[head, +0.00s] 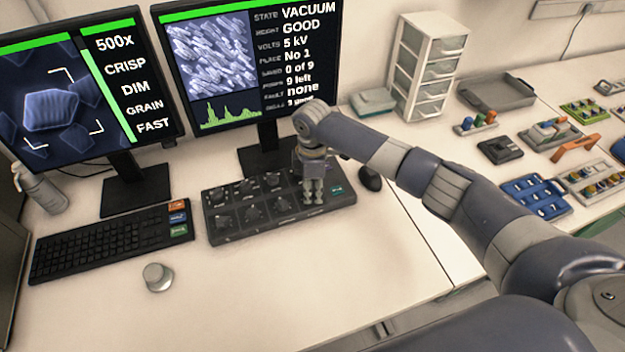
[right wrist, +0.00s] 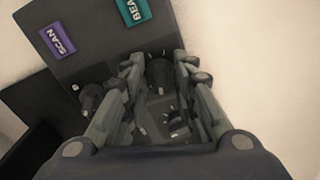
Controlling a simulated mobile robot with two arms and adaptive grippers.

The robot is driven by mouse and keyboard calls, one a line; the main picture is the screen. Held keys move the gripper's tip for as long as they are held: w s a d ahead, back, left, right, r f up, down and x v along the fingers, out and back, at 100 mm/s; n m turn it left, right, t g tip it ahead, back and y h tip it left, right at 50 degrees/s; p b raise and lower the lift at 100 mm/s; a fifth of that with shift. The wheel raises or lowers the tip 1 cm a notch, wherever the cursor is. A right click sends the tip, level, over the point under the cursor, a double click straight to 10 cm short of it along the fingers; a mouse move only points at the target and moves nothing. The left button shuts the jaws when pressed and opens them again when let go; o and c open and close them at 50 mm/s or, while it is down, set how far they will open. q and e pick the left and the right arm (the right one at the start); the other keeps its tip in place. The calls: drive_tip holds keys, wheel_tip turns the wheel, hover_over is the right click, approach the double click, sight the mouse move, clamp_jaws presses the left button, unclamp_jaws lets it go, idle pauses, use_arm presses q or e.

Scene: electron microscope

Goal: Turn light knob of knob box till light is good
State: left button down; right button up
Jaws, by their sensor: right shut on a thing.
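The dark knob box (head: 232,222) lies on the desk below the two monitors, with several black knobs in rows on its top. My right gripper (head: 314,198) points down over the right part of the box. It is shut on a knob, which its fingers mostly hide; which knob it is I cannot tell. In the right wrist view the fingers (right wrist: 162,120) reach down to the box (right wrist: 95,40), beside a purple SCAN label and a teal label. The left monitor (head: 85,85) reads 500x, CRISP, DIM, GRAIN, FAST. My left gripper is not in view.
The right monitor (head: 250,60) shows VACUUM GOOD. A keyboard (head: 110,240) lies left of the box and a mouse (head: 370,178) right of it. A round silver knob (head: 157,277) stands on the front desk. A drawer unit (head: 430,65) and trays are at the right.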

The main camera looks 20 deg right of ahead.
drive_tip(key=m+p, duration=0.3)
drive_tip(key=shift+s+r+m+p, duration=0.15)
drive_tip(key=shift+r+m+p, duration=0.1)
drive_tip(key=shift+m+p, duration=0.15)
drive_tip(key=m+p, duration=0.3)
drive_tip(key=m, duration=0.1)
drive_tip(key=shift+a+m, duration=0.15)
drive_tip(key=shift+m, duration=0.15)
drive_tip(key=m+p, duration=0.3)
drive_tip(key=m, duration=0.1)
drive_tip(key=shift+a+f, duration=0.1)
drive_tip(key=shift+f+m+p, duration=0.1)
drive_tip(key=shift+m+p, duration=0.75)
drive_tip(key=shift+m, duration=1.35)
drive_tip(key=o, duration=1)
drive_tip(key=shift+o, duration=0.2)
